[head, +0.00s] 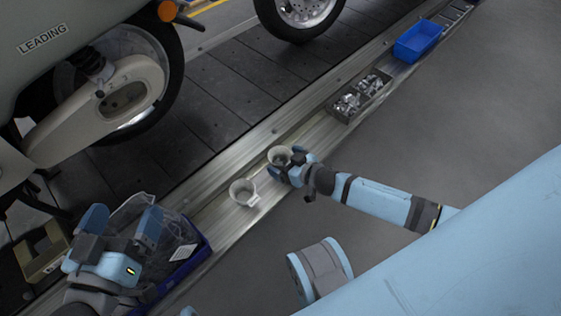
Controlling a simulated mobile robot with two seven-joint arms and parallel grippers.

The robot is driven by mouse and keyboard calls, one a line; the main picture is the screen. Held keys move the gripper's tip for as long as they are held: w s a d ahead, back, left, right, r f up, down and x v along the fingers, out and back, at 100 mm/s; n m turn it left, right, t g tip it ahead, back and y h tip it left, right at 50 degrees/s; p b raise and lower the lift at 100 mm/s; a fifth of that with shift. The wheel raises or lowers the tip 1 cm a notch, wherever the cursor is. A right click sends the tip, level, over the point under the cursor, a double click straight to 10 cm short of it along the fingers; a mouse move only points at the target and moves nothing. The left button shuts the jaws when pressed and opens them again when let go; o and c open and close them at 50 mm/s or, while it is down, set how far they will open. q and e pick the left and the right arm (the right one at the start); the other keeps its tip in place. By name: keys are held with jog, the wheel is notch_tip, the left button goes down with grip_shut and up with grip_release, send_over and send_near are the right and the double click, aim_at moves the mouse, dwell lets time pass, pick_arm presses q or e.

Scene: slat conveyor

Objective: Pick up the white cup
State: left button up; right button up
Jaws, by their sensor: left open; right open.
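A white cup (243,192) stands upright on the metal ledge beside the conveyor, with a small pale tag or handle at its lower right. A second, greyer cup (279,155) stands further along the ledge, partly hidden by my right gripper. My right gripper (287,164) is open, with its fingers at this second cup; I cannot tell whether they touch it. My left gripper (121,220) is open and empty at the lower left, over the blue bin and well left of the white cup.
A blue bin (205,246) holding a clear bag stands at the lower left. A dark tray (345,116) of metal parts and an empty blue bin (418,41) lie further up the ledge. Scooters (110,90) stand on the slat conveyor (215,105). Grey floor (480,120) is clear at right.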

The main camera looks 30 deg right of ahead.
jog(key=c, duration=0.9)
pick_arm(q)
jog(key=shift+r, duration=0.1)
pick_arm(e)
jog(key=shift+r, duration=0.15)
